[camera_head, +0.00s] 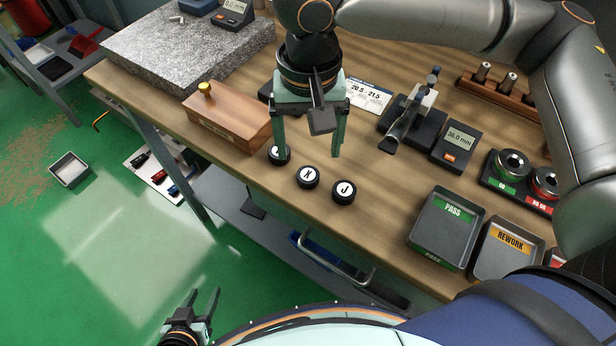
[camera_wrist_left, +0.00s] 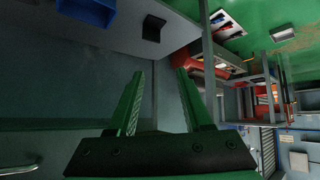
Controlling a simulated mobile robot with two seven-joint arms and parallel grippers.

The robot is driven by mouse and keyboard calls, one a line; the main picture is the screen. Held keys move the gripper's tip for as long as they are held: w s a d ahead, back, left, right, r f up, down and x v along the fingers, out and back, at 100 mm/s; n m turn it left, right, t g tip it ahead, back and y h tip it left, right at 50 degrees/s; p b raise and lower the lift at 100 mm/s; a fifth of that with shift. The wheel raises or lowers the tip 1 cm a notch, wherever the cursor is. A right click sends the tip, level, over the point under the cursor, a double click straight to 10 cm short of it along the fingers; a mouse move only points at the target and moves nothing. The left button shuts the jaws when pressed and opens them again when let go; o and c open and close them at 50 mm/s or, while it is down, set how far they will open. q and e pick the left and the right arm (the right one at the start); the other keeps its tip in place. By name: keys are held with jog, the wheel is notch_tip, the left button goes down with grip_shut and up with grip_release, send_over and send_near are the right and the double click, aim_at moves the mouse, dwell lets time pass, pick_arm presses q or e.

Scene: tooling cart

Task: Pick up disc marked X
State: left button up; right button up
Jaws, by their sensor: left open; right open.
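Three black discs with white lettered faces lie in a slanting row near the table's front edge in the head view. The right disc (camera_head: 344,191) reads J. The middle disc (camera_head: 307,177) has a letter that could be X or Y. The left disc (camera_head: 279,155) is partly covered by a finger, and its letter is unclear. My right gripper (camera_head: 309,153) is open and empty, pointing down above the discs, its fingers spread around the row's left part. My left gripper (camera_head: 204,293) is open and empty, low in front of the table; its fingers show in the left wrist view (camera_wrist_left: 158,75).
A wooden box (camera_head: 228,121) with a yellow knob stands left of the discs. A granite slab (camera_head: 185,50) lies behind it. A PASS tray (camera_head: 446,228) and a REWORK tray (camera_head: 506,249) stand at right. A digital gauge (camera_head: 456,147) is behind. Table between discs and trays is clear.

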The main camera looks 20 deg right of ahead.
aim_at(308, 175)
jog(key=f, duration=0.2)
jog(key=f+b, duration=0.1)
jog(key=f, duration=0.4)
jog(key=shift+w+f, duration=0.25)
jog(key=shift+f, duration=0.05)
jog(key=shift+r, duration=0.1)
grip_shut()
dwell(0.3)
